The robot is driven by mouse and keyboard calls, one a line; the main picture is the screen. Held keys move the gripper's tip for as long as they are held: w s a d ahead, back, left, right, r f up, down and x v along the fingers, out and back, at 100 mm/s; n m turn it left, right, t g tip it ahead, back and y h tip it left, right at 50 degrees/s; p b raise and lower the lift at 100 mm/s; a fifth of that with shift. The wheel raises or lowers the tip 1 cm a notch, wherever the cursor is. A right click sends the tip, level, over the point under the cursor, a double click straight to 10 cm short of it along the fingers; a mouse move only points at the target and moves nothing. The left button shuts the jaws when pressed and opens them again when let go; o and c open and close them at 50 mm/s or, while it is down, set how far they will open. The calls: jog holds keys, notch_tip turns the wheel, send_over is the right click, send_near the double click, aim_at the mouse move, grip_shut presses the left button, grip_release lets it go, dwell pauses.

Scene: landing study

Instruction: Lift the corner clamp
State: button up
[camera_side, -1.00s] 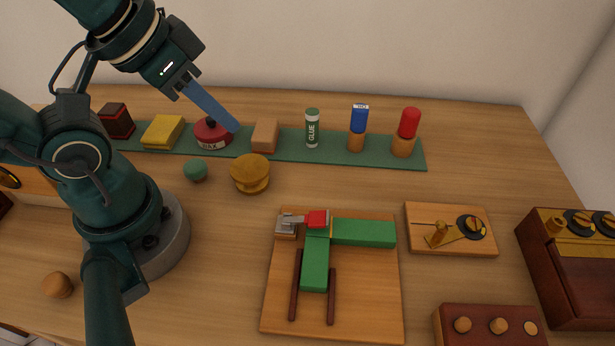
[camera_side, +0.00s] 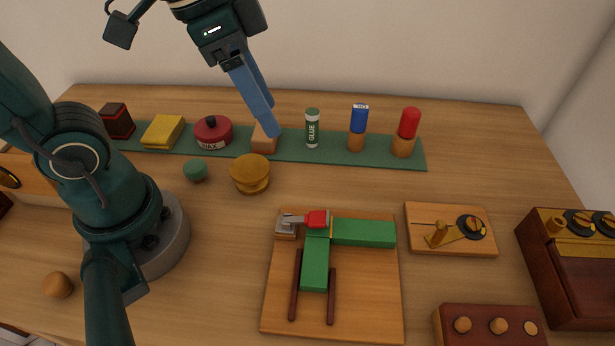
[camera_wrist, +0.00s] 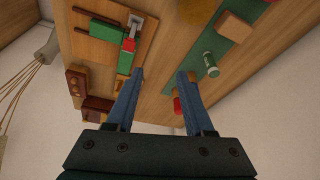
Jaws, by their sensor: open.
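The corner clamp (camera_side: 318,218), grey metal with a red part, sits at the corner where two green bars (camera_side: 362,232) meet on a wooden board (camera_side: 375,300). It also shows in the wrist view (camera_wrist: 130,44), near the top, left of centre. My gripper (camera_side: 269,120) is open and empty, with two long blue fingers pointing down. In the side view it appears in front of the wooden block on the green mat, high and well apart from the clamp. In the wrist view the gripper (camera_wrist: 160,82) has a wide gap, and the clamp lies beyond the left finger.
The green mat (camera_side: 290,147) holds a yellow block (camera_side: 163,131), red wax tin (camera_side: 213,132), wooden block (camera_side: 264,143), glue stick (camera_side: 312,128) and blue- and red-topped pieces. A brass-fitted board (camera_side: 470,243) and dark boxes (camera_side: 565,295) stand right. Bare table lies around the clamp board.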

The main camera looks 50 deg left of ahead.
jog(key=w+d+f+m+g, duration=0.3)
jog(key=d, duration=0.1)
jog(key=m+g, duration=0.1)
jog(key=g, duration=0.1)
send_over(318, 214)
jog(key=w+a, duration=0.1)
notch_tip(318, 214, down, 6)
jog(key=shift+h, duration=0.3)
jog(key=shift+x, duration=2.45)
grip_shut()
